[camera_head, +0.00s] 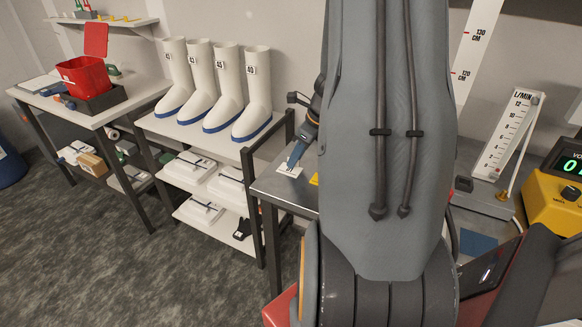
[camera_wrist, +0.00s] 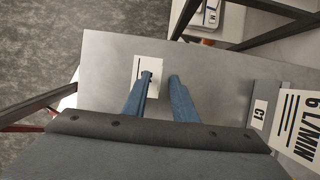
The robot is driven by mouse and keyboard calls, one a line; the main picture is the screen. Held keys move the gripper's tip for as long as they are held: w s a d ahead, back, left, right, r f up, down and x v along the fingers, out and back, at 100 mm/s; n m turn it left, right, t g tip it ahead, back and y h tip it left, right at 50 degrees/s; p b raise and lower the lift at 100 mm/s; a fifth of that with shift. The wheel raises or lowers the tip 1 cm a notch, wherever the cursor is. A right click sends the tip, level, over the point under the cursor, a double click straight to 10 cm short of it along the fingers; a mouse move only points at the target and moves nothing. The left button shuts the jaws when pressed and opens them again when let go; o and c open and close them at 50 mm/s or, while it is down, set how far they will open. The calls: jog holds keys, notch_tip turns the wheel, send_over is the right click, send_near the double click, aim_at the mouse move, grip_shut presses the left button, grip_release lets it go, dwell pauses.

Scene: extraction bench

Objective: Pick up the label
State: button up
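A small white label (camera_wrist: 143,66) lies flat near the edge of the grey bench top (camera_wrist: 105,65). Part of it is hidden under a finger of my gripper (camera_wrist: 161,77). The gripper is open and empty, with its two blue fingers apart. The left finger is over the label and the right finger is past its right side. In the head view, my gripper (camera_head: 292,163) is low over the bench, close to the label (camera_head: 284,170). I cannot tell whether the fingertip touches it.
A white card reading "6 L/MIN" (camera_wrist: 297,122) and a small "C1" tag (camera_wrist: 259,110) are to the right in the wrist view. White boots (camera_head: 258,80) stand on a rack left of the bench. A flow meter (camera_head: 508,135) and a yellow device (camera_head: 552,198) stand at the right.

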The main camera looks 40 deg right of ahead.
jog(key=shift+f, duration=0.1)
jog(key=shift+c, duration=0.3)
grip_shut()
